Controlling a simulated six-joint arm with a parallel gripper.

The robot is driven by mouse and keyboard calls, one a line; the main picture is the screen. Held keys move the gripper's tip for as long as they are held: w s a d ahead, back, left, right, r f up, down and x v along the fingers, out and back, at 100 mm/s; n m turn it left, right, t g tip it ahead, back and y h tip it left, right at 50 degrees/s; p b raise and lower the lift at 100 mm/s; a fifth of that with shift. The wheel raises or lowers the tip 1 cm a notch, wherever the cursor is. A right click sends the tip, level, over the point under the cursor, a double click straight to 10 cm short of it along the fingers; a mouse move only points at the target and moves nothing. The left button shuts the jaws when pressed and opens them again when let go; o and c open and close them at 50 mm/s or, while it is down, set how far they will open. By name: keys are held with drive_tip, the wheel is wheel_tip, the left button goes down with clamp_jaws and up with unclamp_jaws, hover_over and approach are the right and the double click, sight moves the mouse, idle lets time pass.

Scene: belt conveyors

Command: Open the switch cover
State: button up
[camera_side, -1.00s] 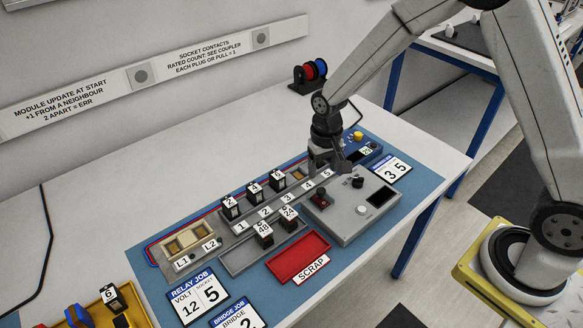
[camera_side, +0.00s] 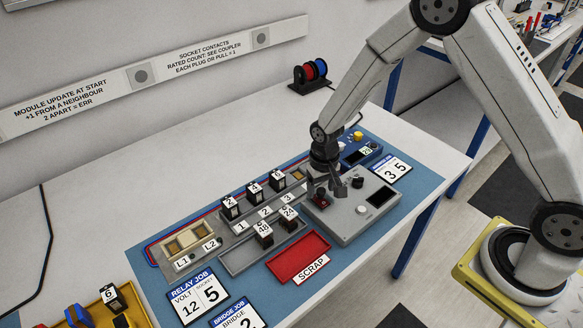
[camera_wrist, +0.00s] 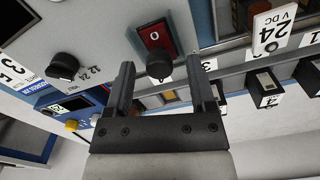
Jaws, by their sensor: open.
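The switch (camera_wrist: 154,35) shows in the wrist view as a dark red square marked "0" with a black round knob (camera_wrist: 160,65) at its lower edge. I cannot tell which part of it is the cover. In the side view the red switch (camera_side: 320,196) sits at the left of the grey control box (camera_side: 345,222), partly behind my gripper. My gripper (camera_wrist: 160,67) is open and empty. In the wrist view its two fingertips lie either side of the black knob, with gaps. In the side view my gripper (camera_side: 338,190) is low over the box; contact cannot be told.
A black rotary knob (camera_side: 358,182) and a dark screen (camera_side: 381,196) sit on the same box. Several black relay modules (camera_side: 255,190) stand in the socket rail to the left. A red scrap tray (camera_side: 298,257) lies in front.

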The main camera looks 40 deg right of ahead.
clamp_jaws()
idle(1.4)
